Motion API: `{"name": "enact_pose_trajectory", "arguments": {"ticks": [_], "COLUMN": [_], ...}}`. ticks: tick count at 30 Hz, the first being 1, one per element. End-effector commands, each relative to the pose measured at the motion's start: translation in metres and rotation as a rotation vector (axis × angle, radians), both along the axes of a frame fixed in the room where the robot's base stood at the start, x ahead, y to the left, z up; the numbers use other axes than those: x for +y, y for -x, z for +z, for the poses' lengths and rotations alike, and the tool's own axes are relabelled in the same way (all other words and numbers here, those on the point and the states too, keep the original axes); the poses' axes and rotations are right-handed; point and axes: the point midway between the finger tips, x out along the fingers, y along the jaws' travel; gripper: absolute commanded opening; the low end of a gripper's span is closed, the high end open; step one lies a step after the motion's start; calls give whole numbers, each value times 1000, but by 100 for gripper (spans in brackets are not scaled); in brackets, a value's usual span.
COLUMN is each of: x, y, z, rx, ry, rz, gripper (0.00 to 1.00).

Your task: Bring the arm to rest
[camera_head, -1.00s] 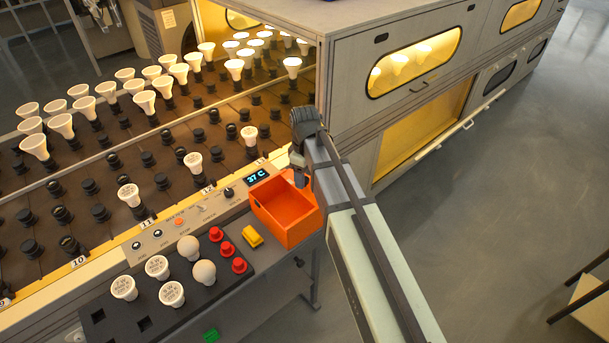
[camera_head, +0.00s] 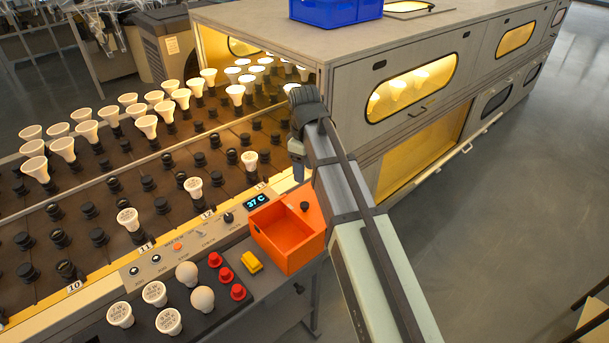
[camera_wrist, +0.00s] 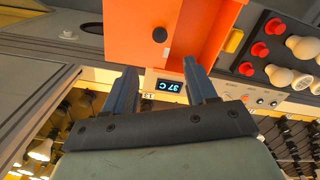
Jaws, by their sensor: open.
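My arm reaches in from the bottom right of the head view, with my gripper (camera_head: 298,170) above the front rail by the orange bin. In the wrist view my gripper (camera_wrist: 160,85) shows two dark fingers apart with nothing between them. The orange bin (camera_head: 288,258) stands in front of the display; it also shows in the wrist view (camera_wrist: 190,30). The display (camera_head: 257,201) reads 37 C.
The socket rack (camera_head: 130,185) holds several bulbs, many lit at the back. The grey cabinet (camera_head: 350,110) rises close beside my gripper. A blue crate (camera_head: 335,12) sits on top.

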Motion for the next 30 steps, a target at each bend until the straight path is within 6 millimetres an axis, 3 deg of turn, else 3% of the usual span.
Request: {"name": "enact_pose_trajectory", "arguments": {"ticks": [20,26,30], "x": [-4,-45,-77], "y": [5,48,71], "z": [3,-22,-57], "rx": [2,37,86], "ry": [13,156,249], "rz": [11,132,174], "gripper": [56,56,56]}}
